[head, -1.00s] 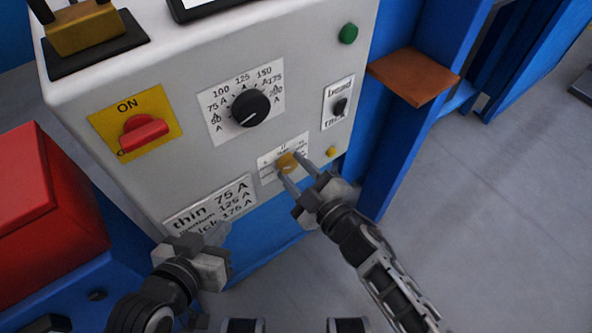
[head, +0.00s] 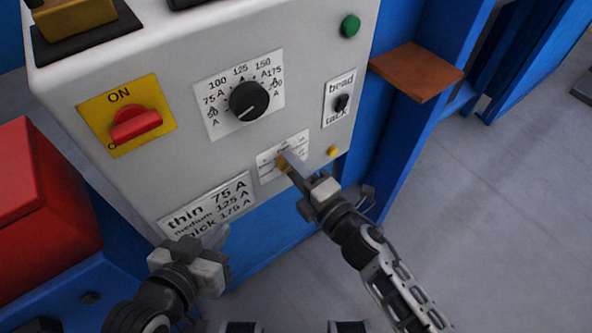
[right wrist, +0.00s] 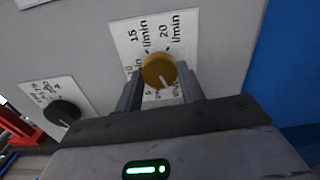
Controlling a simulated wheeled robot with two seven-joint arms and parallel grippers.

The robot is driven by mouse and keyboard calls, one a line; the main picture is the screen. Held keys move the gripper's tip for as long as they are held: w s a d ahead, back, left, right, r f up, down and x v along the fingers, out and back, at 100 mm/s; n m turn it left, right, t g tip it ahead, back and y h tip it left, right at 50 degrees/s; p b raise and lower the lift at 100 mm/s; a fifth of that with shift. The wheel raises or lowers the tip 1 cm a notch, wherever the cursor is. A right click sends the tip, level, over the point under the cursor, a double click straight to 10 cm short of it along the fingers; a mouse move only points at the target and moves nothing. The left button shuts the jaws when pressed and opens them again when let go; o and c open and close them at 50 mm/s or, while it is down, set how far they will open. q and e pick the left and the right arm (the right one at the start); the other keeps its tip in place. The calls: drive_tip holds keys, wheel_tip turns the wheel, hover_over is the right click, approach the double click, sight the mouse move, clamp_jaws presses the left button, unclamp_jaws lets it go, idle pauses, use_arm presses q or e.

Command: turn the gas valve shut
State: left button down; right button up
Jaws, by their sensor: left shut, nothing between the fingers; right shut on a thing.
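The gas valve is a small brass-yellow knob (head: 282,163) on a white scale plate low on the grey panel. In the right wrist view the knob (right wrist: 158,70) sits between my fingers, and its pale pointer line points down, away from the 15 and 20 l/min marks. My right gripper (head: 288,164) is shut on it, one finger on each side in the right wrist view (right wrist: 161,88). In the head view the fingers partly hide the knob and scale. My left gripper (head: 218,238) is shut and empty, low in front of the panel's lower left.
The panel also carries a red ON switch (head: 135,124), a black ampere dial (head: 248,101), a bead/tack toggle (head: 341,103), a green button (head: 350,26) and a small yellow button (head: 332,151). A brown shelf (head: 416,71) juts out at right.

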drive_tip(key=shift+n, duration=0.8)
drive_tip(key=o, duration=1)
drive_tip(key=shift+c, duration=0.2)
drive_tip(key=b+v, duration=0.1)
drive_tip(key=v, duration=1.5)
